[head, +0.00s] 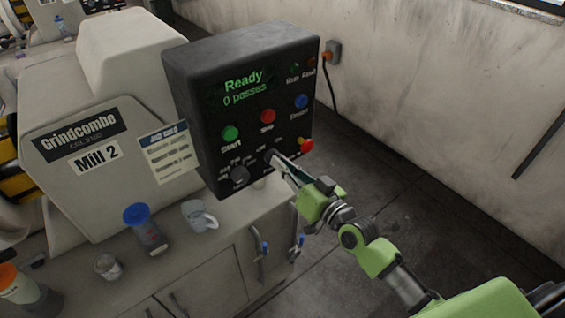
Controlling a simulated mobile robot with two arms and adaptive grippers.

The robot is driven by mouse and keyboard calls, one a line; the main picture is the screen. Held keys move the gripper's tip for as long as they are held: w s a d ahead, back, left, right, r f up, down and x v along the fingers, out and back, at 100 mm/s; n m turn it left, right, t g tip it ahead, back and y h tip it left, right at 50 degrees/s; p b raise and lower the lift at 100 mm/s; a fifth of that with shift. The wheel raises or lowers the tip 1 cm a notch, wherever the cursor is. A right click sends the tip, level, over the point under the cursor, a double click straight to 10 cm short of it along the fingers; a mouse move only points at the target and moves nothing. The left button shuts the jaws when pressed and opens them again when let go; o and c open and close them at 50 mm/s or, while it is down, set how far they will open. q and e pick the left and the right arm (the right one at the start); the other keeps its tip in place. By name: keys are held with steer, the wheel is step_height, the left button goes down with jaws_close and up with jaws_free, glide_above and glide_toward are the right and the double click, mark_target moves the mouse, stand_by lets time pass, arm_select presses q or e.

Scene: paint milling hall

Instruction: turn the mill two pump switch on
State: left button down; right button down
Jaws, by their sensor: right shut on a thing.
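The black control box (212,62) of the machine marked Mill 2 (96,158) has a screen reading "Ready, 0 passes". Two dark rotary switches sit low on its face: a left one (239,175) and a right one (268,154). Their small labels are too blurred to read, so I cannot tell for certain which is the pump switch. My right gripper (276,161) comes in from the lower right and is shut on the right-hand rotary switch, its fingers partly hiding it. The switch's pointing direction cannot be made out. My left gripper is out of view.
Green (230,133), red (267,116) and blue (301,101) buttons sit above the switches. A red emergency-stop knob (306,145) is close beside my right gripper.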

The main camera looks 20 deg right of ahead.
steer(key=shift+m, duration=0.7)
steer(key=c, duration=2.2)
jaws_free()
steer(key=shift+o, duration=0.2)
steer(key=v, duration=1.2)
